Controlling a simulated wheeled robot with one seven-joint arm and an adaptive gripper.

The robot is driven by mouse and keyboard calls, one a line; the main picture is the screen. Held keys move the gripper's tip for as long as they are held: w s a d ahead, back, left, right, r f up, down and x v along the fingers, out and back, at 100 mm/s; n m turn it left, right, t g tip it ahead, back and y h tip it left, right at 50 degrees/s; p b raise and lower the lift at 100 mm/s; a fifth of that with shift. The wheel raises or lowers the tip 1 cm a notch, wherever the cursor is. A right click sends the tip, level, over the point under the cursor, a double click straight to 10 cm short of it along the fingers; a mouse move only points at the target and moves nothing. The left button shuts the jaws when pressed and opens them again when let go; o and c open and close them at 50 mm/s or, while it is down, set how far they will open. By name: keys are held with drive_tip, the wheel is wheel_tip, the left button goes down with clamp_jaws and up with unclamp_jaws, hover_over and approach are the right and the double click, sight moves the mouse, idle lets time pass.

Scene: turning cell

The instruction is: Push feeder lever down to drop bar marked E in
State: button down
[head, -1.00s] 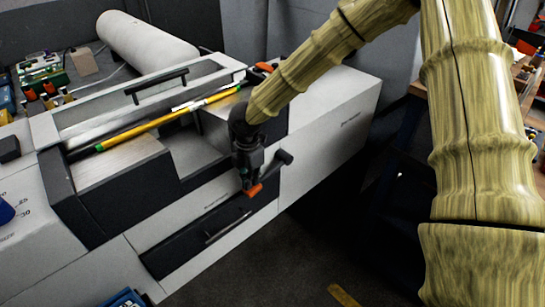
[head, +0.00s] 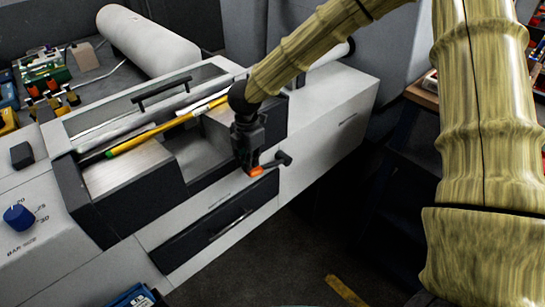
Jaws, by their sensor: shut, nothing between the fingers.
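The feeder (head: 325,112) is a long white and dark machine. A yellow bar (head: 150,134) with a green end lies slanted in its top channel; I cannot read any letter on it. A short black lever (head: 283,158) sticks out from the feeder's front, right of the dark drawer. My gripper (head: 256,171), black with an orange tip, points down in front of the feeder. It is shut and empty, close to the lever's left side in the picture. I cannot tell whether it touches the lever. My arm hides the channel's far end.
A blue dial (head: 19,217) sits on the panel at left. A dark drawer front (head: 215,229) lies below the gripper. The floor (head: 300,255) in front is open, with a yellow strip (head: 346,290).

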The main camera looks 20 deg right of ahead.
drive_tip(key=shift+r+p, duration=1.8)
drive_tip(key=shift+r, duration=1.05)
drive_tip(key=shift+f, duration=0.1)
